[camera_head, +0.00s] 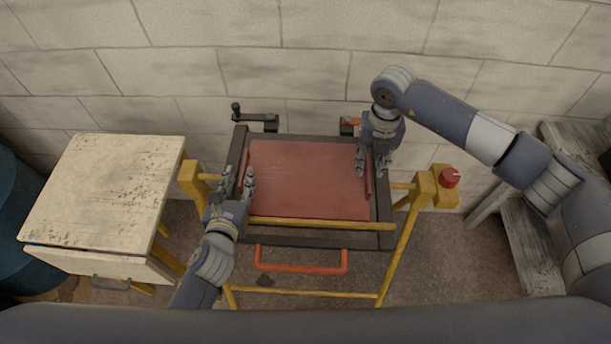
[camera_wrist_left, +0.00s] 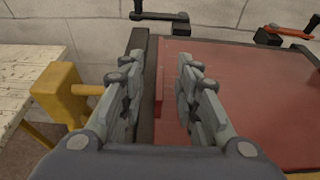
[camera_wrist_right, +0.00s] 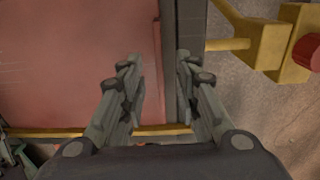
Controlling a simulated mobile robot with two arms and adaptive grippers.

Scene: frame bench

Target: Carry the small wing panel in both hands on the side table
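The wing panel (camera_head: 308,182) is a flat red sheet lying in a dark frame (camera_head: 320,238) on a yellow stand. A raised red lip runs along its left and right edges. My left gripper (camera_head: 238,178) is open at the panel's left edge; in the left wrist view its fingers (camera_wrist_left: 160,95) stand on either side of the left lip (camera_wrist_left: 159,90). My right gripper (camera_head: 373,172) is open above the right edge; in the right wrist view its fingers (camera_wrist_right: 163,80) straddle the right lip (camera_wrist_right: 157,70). The side table (camera_head: 105,190) is at the left, its worn cream top empty.
A red handle (camera_head: 300,268) sticks out at the frame's front. A red knob (camera_head: 449,177) sits on the stand's right post. A grey wooden bench (camera_head: 530,245) is at the right. A block wall closes the back.

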